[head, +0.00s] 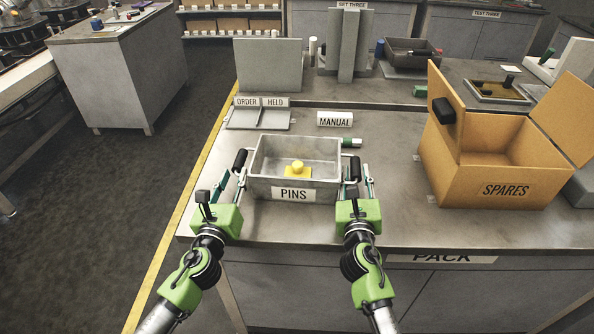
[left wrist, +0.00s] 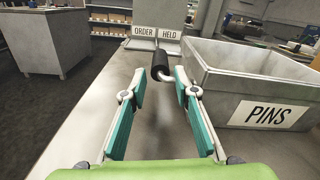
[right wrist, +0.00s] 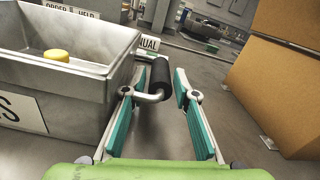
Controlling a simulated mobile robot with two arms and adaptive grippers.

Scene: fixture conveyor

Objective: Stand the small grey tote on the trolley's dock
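The small grey tote (head: 262,183), labelled PINS, stands upright on the grey bench, with a yellow piece (head: 297,168) inside. It has a black-gripped handle at each side: the left one (left wrist: 157,63) and the right one (right wrist: 160,76). My left gripper (head: 231,178) is at the left handle, its teal-padded fingers spread apart on either side of it. My right gripper (head: 357,180) is at the right handle, also with its fingers spread. Neither gripper is closed on a handle. I cannot make out the trolley's dock in these views.
An open cardboard SPARES box (head: 454,182) stands right of the tote. A grey cabinet (head: 125,85) stands across the floor at left. Dark floor (head: 100,210) there is clear.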

